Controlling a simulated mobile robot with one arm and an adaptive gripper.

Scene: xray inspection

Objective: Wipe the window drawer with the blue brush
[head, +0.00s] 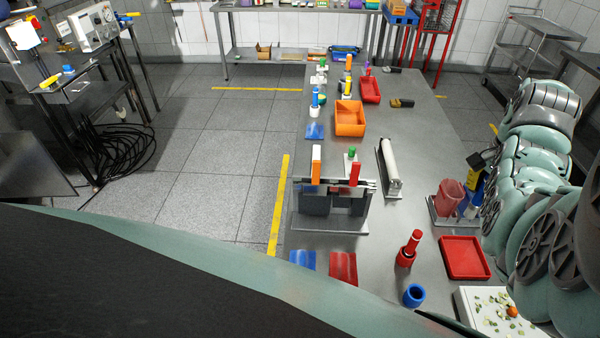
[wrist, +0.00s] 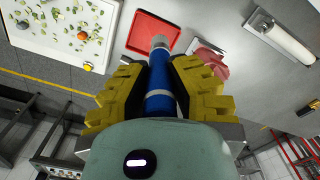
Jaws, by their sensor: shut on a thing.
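My gripper (wrist: 160,75), with yellow fingers, is shut on the blue brush (wrist: 160,95). The brush shows as a blue cylinder with a grey-white end in the wrist view. The blue of the brush (head: 467,204) shows below the fingers there. I cannot tell whether it touches the tray. I cannot pick out the window drawer with certainty in either view.
On the steel table stand a red tray (head: 464,258), a white board with green bits (head: 490,318), a red-handled tool (head: 410,245), a blue cup (head: 414,295) and a dark rack (head: 333,205). An orange bin (head: 350,118) is farther back. Bare tabletop lies between them.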

